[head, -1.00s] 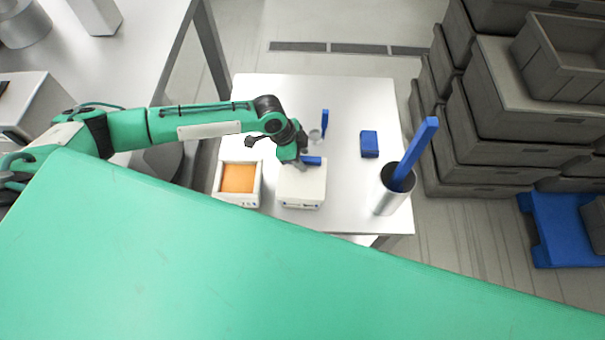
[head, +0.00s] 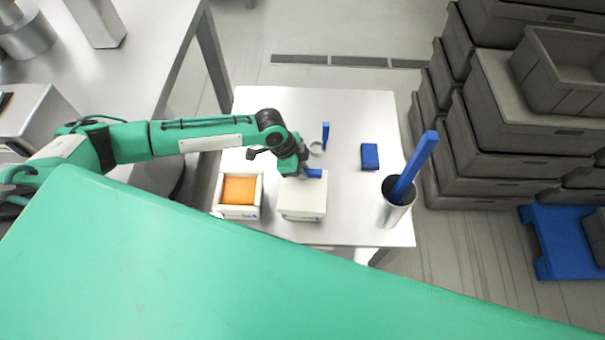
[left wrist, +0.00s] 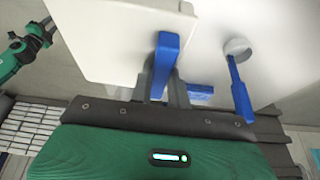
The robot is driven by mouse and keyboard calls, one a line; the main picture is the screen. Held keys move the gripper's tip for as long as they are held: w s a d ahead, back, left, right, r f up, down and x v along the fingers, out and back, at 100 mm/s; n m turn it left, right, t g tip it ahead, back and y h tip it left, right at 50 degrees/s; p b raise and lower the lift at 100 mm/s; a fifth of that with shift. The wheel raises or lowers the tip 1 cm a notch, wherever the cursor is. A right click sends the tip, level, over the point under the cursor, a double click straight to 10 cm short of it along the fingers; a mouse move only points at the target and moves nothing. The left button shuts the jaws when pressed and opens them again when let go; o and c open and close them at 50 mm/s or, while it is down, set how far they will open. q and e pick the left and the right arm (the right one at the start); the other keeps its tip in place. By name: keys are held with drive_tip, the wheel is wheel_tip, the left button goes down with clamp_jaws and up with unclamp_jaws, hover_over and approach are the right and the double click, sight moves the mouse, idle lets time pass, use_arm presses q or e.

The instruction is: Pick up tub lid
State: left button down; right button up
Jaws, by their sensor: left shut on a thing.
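The tub lid (head: 302,187) is a white square cover with a blue handle (head: 313,173). It sits on or close over a white tub (head: 302,212) near the front of the small table; I cannot tell whether there is a gap. My left gripper (head: 304,174) is shut on the blue handle. In the left wrist view, the handle (left wrist: 166,52) stands between the fingers (left wrist: 160,85), with the white lid (left wrist: 105,35) behind it.
An open white tub (head: 239,211) with orange filling (head: 239,190) stands to the left. A blue-handled scoop (head: 325,137) lies behind. A blue block (head: 370,156) and a metal cup (head: 396,210) holding a blue stick are to the right. Grey crates (head: 520,120) are stacked beyond the table.

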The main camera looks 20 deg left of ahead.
use_arm(q)
wheel_tip(320, 180, up, 25)
idle(0.9)
